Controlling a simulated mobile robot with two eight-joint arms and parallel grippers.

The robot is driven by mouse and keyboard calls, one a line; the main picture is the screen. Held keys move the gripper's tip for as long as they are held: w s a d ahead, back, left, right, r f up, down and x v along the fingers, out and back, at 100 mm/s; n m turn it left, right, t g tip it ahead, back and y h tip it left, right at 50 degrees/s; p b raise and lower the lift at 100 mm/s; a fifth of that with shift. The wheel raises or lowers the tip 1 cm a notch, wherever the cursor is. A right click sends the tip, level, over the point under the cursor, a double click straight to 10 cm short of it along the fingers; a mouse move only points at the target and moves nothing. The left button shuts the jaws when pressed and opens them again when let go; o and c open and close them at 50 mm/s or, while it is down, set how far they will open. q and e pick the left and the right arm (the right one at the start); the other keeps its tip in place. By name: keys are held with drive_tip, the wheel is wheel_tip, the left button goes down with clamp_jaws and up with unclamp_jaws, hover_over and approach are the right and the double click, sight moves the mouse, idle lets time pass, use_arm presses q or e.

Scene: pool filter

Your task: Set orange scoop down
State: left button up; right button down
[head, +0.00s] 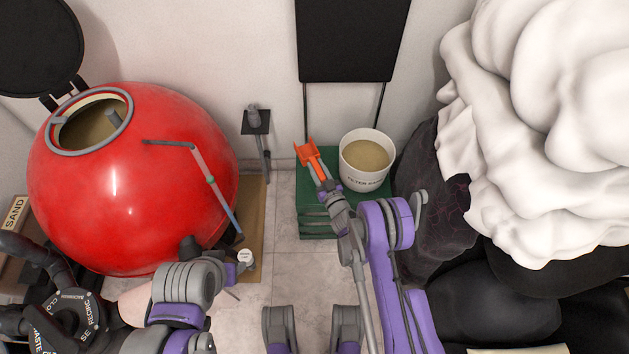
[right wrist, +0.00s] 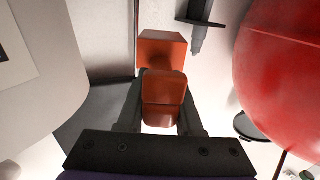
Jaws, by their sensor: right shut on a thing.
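The orange scoop (head: 308,154) is held at the end of my right gripper (head: 327,186) in the head view, above the left part of the green stand (head: 318,229). In the right wrist view the orange scoop (right wrist: 163,90) sits between the dark fingers of my right gripper (right wrist: 160,122), which is shut on it. The scoop is left of the white bucket (head: 346,172) and apart from it in the head view. My left gripper (head: 240,262) is low by the red tank; its fingers are too small to read.
The red tank (head: 130,190) has an open round port (head: 60,143). A thin jointed rod (head: 210,178) crosses in front of it. The bucket holds sand-coloured material. White bulky bags (head: 540,130) and dark bags fill the right side. Bare floor tiles (head: 285,260) lie between.

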wheel_tip(320, 180, down, 8)
drive_tip(key=shift+f+b, duration=0.1)
drive_tip(key=shift+b, duration=0.9)
drive_tip(key=shift+f, duration=0.2)
drive_tip(key=c, duration=0.6)
unclamp_jaws()
